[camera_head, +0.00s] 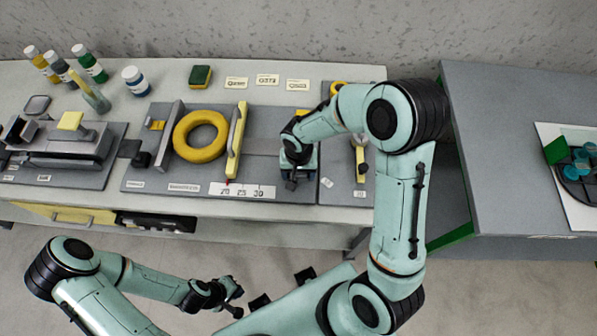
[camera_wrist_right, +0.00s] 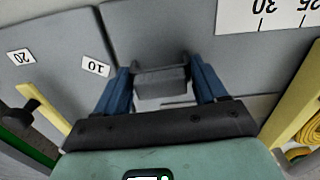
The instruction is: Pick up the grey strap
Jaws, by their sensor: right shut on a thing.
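In the right wrist view a grey strap piece (camera_wrist_right: 161,82) sits between the blue fingers of my right gripper (camera_wrist_right: 163,88), which is shut on it. The piece is just above the grey board. In the head view my right gripper (camera_head: 291,178) points down over the right part of the board and hides the held piece. A grey strip (camera_head: 262,145) runs along the board from the yellow bar to this gripper. My left gripper (camera_head: 236,298) is empty and hangs in front of the table, its fingers apart.
The grey board (camera_head: 270,120) carries a yellow ring (camera_head: 201,136), a yellow upright bar (camera_head: 237,143) and a white number scale (camera_head: 240,190). A grey clamp-like device (camera_head: 70,145) stands left. Bottles (camera_head: 90,64) stand at back left. Another table (camera_head: 510,150) is at right.

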